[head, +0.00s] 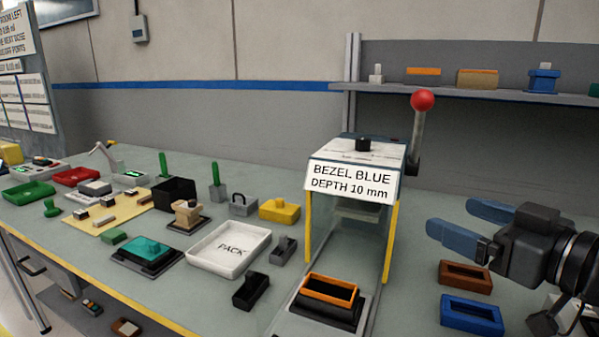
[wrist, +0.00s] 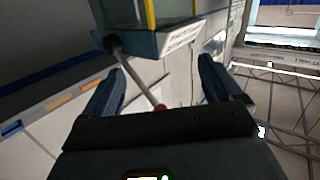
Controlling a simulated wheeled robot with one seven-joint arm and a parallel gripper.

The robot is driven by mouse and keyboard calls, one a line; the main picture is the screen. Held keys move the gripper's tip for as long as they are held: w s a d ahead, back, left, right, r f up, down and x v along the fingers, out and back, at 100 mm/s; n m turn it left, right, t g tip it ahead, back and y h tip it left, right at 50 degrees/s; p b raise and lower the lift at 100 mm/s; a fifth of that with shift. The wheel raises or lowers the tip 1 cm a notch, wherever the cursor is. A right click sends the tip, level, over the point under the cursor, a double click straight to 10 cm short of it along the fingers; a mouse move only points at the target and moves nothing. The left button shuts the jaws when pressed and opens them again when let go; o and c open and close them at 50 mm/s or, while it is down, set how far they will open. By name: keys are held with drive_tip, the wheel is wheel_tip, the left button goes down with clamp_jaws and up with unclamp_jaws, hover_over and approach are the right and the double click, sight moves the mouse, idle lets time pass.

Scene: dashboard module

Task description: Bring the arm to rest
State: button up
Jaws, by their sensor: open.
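My gripper (head: 455,219) is at the right of the head view, above the bench and to the right of the press. Its two blue fingers are spread apart with nothing between them. In the wrist view my gripper (wrist: 160,90) also shows open and empty. The press (head: 352,178) stands upright with a label reading "BEZEL BLUE DEPTH 10 mm". Its lever with a red knob (head: 422,100) points up. In the wrist view the lever (wrist: 138,76) appears beyond the fingers, apart from them as far as I can tell.
An orange frame (head: 330,287) sits in a black holder at the press. A brown frame (head: 466,276) and a blue frame (head: 472,314) lie below my gripper. A white PACK tray (head: 229,262) is left of the press. A shelf (head: 470,95) runs along the back wall.

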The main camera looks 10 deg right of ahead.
drive_tip(key=s+a+f+m+h, duration=0.3)
drive_tip(key=s+a+f+m, duration=0.15)
drive_tip(key=s+f, duration=0.3)
drive_tip(key=s+a+f+m+h, duration=0.4)
drive_tip(key=s+f+m, duration=0.25)
drive_tip(key=f, duration=0.25)
drive_tip(key=s+d+f+n, duration=0.1)
drive_tip(key=s+n, duration=0.2)
drive_tip(key=s, duration=0.8)
drive_tip(key=s+f+n+g+y, duration=0.1)
drive_tip(key=s+f+n, duration=0.1)
drive_tip(key=s, duration=1)
drive_tip(key=shift+d+n, duration=0.35)
drive_tip(key=shift+n, duration=0.15)
